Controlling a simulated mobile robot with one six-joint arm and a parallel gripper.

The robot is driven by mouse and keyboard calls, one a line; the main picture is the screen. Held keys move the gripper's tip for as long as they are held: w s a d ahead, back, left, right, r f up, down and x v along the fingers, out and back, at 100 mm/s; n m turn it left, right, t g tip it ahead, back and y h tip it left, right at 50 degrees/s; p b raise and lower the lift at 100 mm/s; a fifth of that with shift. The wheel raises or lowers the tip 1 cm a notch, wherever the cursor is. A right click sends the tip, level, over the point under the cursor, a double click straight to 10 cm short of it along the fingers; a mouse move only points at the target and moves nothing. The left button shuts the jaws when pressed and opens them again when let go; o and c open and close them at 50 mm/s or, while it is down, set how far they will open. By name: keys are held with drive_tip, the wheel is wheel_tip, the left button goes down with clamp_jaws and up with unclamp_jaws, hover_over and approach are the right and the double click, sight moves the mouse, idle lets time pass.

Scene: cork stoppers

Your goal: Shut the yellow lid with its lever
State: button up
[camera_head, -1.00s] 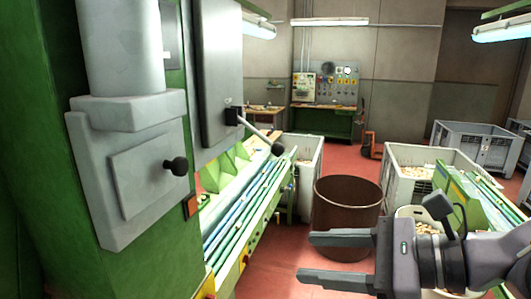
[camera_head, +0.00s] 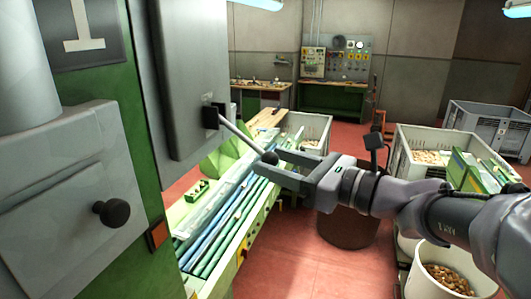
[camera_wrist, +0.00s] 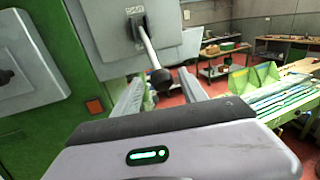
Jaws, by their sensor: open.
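No yellow lid shows in either view. A grey panel (camera_head: 190,75) on the green machine carries a lever (camera_head: 236,130). The lever is a pale rod running down and right from a black bracket to a dark ball knob (camera_head: 270,157). My gripper (camera_head: 268,164) is open, with its fingertips close around the knob. In the wrist view the knob (camera_wrist: 161,79) appears between the two spread fingers, near their tips. The lever rod (camera_wrist: 147,45) rises from it to the bracket on the grey panel (camera_wrist: 108,30). I cannot tell whether either finger touches the knob.
A grey hatch with a black knob (camera_head: 112,212) is on the machine at left. A green bench with long tubes (camera_head: 225,225) lies below the lever. A brown barrel (camera_head: 345,229) stands behind my arm. A bucket of corks (camera_head: 440,275) and grey crates (camera_head: 490,122) are right.

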drive_tip(key=shift+w+a, duration=0.3)
drive_tip(key=shift+a, duration=0.25)
drive_tip(key=shift+w+a, duration=0.25)
drive_tip(key=shift+w, duration=0.25)
drive_tip(key=shift+s, duration=0.15)
drive_tip(key=shift+c, duration=1.1)
clamp_jaws()
